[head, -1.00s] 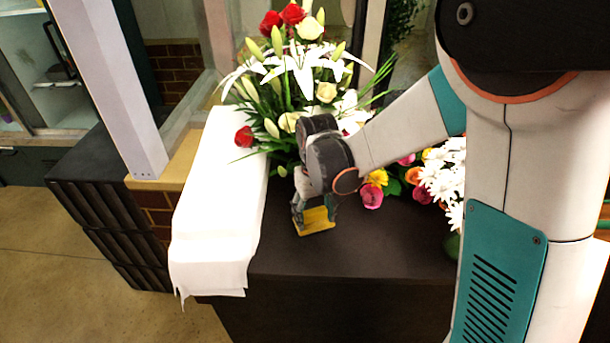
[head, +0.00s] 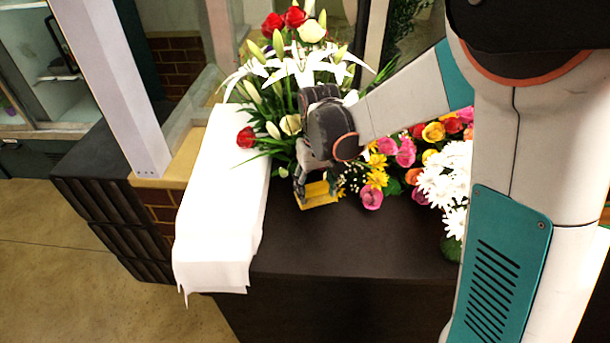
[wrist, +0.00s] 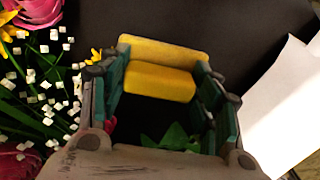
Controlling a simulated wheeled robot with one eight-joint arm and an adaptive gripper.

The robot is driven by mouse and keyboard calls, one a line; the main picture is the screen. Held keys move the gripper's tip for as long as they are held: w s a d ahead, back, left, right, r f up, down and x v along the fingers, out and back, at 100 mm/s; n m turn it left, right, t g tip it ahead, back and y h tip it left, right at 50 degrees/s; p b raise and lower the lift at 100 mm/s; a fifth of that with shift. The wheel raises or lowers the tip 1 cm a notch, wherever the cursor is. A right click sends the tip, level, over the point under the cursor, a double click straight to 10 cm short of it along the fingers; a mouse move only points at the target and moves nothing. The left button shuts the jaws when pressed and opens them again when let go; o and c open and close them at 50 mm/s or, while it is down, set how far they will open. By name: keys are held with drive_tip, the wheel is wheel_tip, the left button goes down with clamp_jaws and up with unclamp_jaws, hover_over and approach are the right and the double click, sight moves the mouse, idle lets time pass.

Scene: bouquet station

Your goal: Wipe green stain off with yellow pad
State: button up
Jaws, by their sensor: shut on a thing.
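My gripper (head: 312,190) is shut on the yellow pad (head: 319,195), low over the dark tabletop, beside the flowers. In the wrist view the pad (wrist: 160,82) spans between the two fingers of the gripper (wrist: 160,85). I cannot tell whether the pad touches the table. A jagged green patch (wrist: 175,138) shows between the fingers near the palm; I cannot tell whether it is the stain or a leaf. No green stain can be made out on the tabletop in the head view.
A white cloth or paper (head: 222,215) covers the table's left side and hangs over the front edge. A tall lily and rose bouquet (head: 290,75) stands behind my gripper. Bright flowers (head: 400,155) and white daisies (head: 447,190) crowd the right. The dark tabletop (head: 350,240) in front is clear.

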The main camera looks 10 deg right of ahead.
drive_tip(key=shift+r+p, duration=0.65)
drive_tip(key=shift+r, duration=0.6)
